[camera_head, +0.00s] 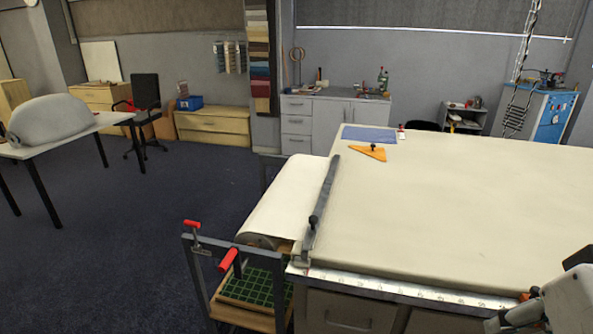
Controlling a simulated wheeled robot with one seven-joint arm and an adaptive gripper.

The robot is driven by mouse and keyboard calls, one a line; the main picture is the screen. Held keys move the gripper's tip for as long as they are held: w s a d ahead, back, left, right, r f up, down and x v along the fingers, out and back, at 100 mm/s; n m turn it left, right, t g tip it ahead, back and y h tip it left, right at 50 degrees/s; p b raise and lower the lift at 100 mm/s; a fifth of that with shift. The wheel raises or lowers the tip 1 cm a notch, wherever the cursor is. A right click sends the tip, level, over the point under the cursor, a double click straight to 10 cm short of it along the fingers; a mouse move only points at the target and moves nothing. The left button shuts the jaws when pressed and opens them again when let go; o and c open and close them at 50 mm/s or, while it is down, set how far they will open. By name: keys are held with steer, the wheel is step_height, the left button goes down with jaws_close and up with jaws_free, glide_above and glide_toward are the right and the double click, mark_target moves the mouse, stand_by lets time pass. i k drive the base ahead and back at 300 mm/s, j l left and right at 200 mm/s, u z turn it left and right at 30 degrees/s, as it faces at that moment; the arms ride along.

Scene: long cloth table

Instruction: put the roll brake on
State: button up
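The cloth roll (262,241) lies in a dark metal stand (198,285) at the left end of the long table, with its pale cloth (293,192) running up beside the table top. Two red-handled levers are on the stand: one red grip (192,224) at the far-left corner post, and a larger red grip (228,258) tilted up near the roll's end. Which one is the roll brake, and whether it is on, I cannot tell. My gripper (512,317) is partly in view at the bottom right, far right of the levers; its fingertips are cut off or unclear.
The cloth table (450,205) fills the right side, with a ruler strip (400,290) along its front edge. A grey bar (323,205) with a dark handle lies along its left edge. An orange triangle (368,152) lies at the back. The dark floor (110,260) left of the stand is clear.

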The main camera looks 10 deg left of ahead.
mark_target(198, 247)
steer(key=i+j, duration=0.4)
steer(key=j, duration=0.15)
steer(key=i+j, duration=0.35)
steer(key=j, duration=0.15)
